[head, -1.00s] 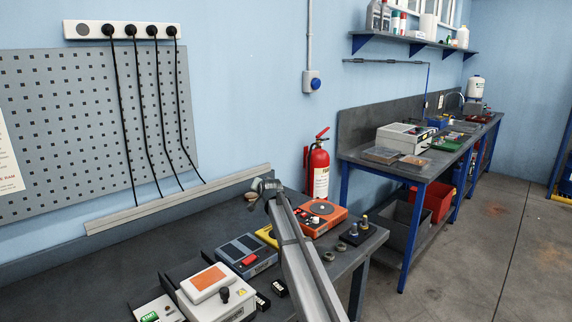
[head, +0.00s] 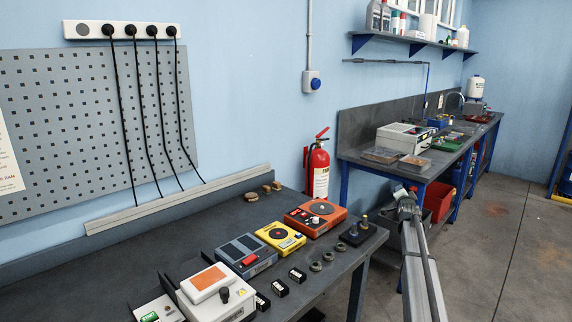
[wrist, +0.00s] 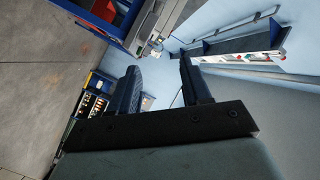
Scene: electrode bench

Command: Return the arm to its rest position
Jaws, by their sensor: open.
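My arm (head: 418,270) rises from the bottom of the head view, right of the near bench, over the floor. Its far end (head: 405,200) shows in front of the second bench's lower part. In the wrist view my gripper (wrist: 160,92) has its two dark fingers apart, with nothing between them. Past the fingers the wrist view shows floor, wall and blue furniture, tilted.
The near bench (head: 130,245) carries an orange device (head: 316,217), a yellow device (head: 281,237), a grey device (head: 246,256), a white device (head: 215,290) and small parts. A fire extinguisher (head: 318,168) hangs behind. A second bench (head: 440,165) stands right. Floor (head: 510,240) is open.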

